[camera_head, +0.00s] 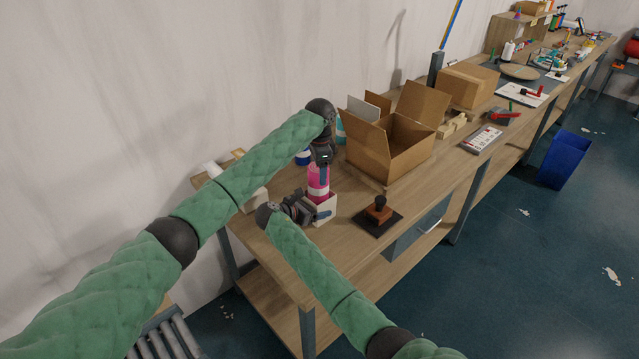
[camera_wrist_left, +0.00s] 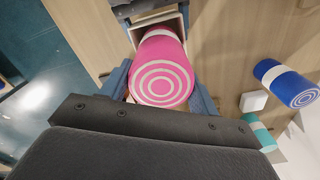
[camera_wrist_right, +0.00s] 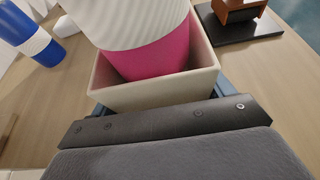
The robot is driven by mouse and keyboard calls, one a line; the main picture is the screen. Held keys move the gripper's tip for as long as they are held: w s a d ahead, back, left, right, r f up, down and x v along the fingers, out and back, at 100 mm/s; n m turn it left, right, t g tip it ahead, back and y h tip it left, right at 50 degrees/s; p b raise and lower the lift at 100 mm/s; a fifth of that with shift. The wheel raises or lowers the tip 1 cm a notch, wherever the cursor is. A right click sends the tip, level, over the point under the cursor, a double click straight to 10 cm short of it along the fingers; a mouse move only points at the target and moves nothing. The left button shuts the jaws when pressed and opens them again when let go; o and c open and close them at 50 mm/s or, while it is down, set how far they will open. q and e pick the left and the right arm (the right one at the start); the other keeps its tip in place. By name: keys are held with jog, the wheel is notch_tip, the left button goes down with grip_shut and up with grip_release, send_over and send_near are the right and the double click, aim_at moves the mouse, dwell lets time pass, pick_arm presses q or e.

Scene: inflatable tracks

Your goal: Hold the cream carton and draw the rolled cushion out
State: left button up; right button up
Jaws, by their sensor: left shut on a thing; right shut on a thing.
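The rolled cushion (camera_head: 318,178) is pink with a pale band and stands upright, its lower part inside the cream carton (camera_head: 326,208). Its spiral end (camera_wrist_left: 161,82) faces the left wrist camera. My left gripper (camera_head: 321,170) is shut on the upper part of the roll, a finger on each side. My right gripper (camera_head: 318,215) is shut on the carton near the table's front left. In the right wrist view the roll (camera_wrist_right: 150,55) rises out of the open carton (camera_wrist_right: 155,95). The carton's bottom is hidden.
An open cardboard box (camera_head: 392,150) is to the right. A wooden stamp (camera_head: 378,209) on a dark pad lies right of the carton. Bare tabletop (camera_head: 345,235) lies in front.

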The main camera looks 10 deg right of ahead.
pick_arm(q)
notch_tip(320, 180, up, 11)
jog(key=shift+r, duration=0.15)
pick_arm(e)
jog(key=o, duration=1)
jog(key=shift+c, duration=0.2)
